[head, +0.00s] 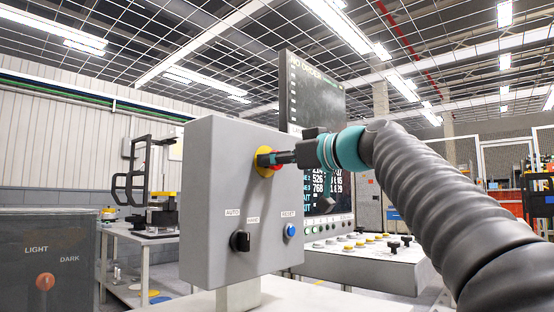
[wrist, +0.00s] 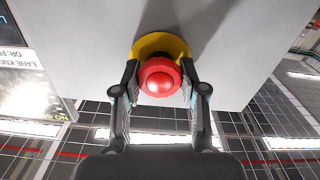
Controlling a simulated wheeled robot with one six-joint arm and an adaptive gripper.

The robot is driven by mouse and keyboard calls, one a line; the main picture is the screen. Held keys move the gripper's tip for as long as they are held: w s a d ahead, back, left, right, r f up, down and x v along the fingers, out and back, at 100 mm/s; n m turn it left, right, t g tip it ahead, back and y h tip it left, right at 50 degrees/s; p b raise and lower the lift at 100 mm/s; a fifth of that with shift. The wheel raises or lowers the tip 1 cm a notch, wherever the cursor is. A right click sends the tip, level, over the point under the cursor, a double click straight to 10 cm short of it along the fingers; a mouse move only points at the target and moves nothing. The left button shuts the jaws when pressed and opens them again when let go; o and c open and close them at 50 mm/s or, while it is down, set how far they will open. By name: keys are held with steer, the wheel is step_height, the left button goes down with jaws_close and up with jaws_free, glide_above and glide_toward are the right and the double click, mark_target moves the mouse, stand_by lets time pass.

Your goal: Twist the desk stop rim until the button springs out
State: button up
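The stop button is a red mushroom knob on a yellow round collar, on the front of a grey control box (head: 215,200). In the wrist view the red knob (wrist: 160,78) sits between my two fingers, with the yellow collar (wrist: 160,45) behind it. In the head view the collar (head: 261,157) shows at the top of the box, and my fingers cover part of the knob. My gripper (wrist: 160,88) has one finger on each side of the knob, close to its rim. I cannot tell whether both fingertips touch it.
Below the button, the box carries a black selector knob (head: 240,241) and a blue reset button (head: 290,230). A dark screen (head: 318,110) and a button console (head: 365,262) stand behind on the right. A grey box with an orange knob (head: 45,282) is at the lower left.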

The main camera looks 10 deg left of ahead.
steer(key=shift+m, duration=0.3)
steer(key=m+p, duration=0.1)
steer(key=m, duration=0.2)
steer(key=shift+m+p, duration=0.55)
steer(key=shift+m, duration=1.15)
steer(key=o, duration=1.2)
steer(key=shift+c, duration=0.2)
steer(key=v, duration=1.2)
